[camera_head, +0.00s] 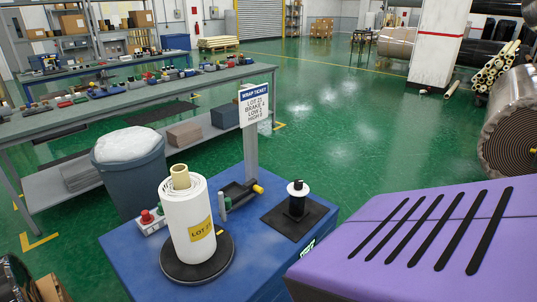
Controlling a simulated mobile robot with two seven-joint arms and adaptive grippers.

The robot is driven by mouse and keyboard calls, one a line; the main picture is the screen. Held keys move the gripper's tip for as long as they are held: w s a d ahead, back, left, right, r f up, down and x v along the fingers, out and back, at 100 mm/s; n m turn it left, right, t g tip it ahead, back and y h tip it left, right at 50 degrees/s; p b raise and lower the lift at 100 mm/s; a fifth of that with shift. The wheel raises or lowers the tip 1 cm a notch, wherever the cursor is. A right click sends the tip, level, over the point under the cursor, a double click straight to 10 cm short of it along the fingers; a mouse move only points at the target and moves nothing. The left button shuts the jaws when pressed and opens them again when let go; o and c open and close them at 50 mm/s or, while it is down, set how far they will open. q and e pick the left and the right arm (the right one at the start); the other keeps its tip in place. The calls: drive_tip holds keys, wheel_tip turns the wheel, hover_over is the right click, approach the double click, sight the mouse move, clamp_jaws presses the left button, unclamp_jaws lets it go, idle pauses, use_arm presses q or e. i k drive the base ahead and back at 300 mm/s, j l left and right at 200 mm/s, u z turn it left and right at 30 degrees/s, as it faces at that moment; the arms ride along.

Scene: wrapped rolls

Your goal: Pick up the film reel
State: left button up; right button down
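A small black reel with a pale top (297,199), which looks like the film reel, stands upright on a black square pad (285,222) at the right of the blue table (150,262). A large white roll (187,225) with a tan core and a yellow "LOT" label stands upright on a round black turntable (218,265) to its left.
A post with a "WRAP TICKET" sign (254,104) rises behind the pad. A red-button control box (150,222) sits at left. A grey bin (132,180) stands behind the table. A large purple slotted surface (420,235) fills the lower right. Green floor beyond is open.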

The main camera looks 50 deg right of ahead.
sight(296, 211)
drive_tip(key=z, duration=0.4)
drive_tip(key=l+z, duration=0.1)
drive_tip(key=z, duration=0.65)
drive_tip(key=l+z, duration=0.1)
drive_tip(key=z, duration=0.25)
drive_tip(key=i+l, duration=0.15)
drive_tip(key=l, duration=0.2)
drive_tip(key=i+l, duration=0.2)
drive_tip(key=l, duration=0.15)
